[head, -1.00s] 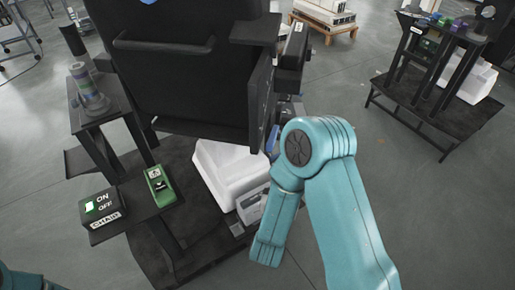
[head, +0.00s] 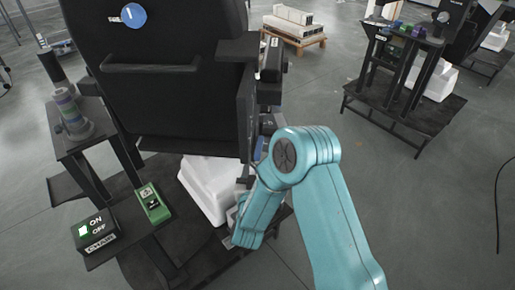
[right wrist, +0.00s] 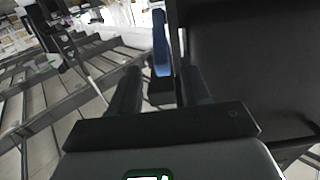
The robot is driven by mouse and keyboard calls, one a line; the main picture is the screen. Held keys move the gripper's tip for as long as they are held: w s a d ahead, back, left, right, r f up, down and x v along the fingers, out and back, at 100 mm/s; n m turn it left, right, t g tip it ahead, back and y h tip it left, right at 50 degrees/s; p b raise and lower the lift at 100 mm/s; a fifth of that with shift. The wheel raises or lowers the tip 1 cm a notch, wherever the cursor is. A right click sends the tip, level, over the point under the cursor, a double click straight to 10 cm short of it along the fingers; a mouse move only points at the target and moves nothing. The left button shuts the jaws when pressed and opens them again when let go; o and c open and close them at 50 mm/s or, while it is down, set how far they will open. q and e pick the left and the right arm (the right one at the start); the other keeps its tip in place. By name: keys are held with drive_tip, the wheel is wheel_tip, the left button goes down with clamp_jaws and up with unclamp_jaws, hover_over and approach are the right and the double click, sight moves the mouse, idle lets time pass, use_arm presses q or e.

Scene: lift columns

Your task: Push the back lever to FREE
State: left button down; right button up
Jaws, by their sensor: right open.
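A blue lever (right wrist: 160,45) stands upright beside the dark side of the chair (right wrist: 260,60) in the right wrist view. In the head view a small blue part (head: 260,148), likely the same lever, shows at the chair's right side, partly hidden by my right arm. My right gripper (right wrist: 160,72) is open, with one dark finger to each side of the lever's lower part in the picture. I cannot tell whether a finger touches it. In the head view its fingers are mostly hidden by my teal arm. No FREE marking is legible. My left gripper is not in view.
A black box marked ON, OFF and CHAIR (head: 95,233) and a green box (head: 152,203) stand on the left shelf. A ringed grey post (head: 70,115) stands behind them. A white block (head: 205,185) lies under the chair. The right floor (head: 420,210) is mostly clear.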

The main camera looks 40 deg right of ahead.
sight(259, 144)
drive_tip(key=p+x, duration=0.1)
drive_tip(key=x, duration=0.6)
drive_tip(key=shift+w, duration=0.2)
clamp_jaws()
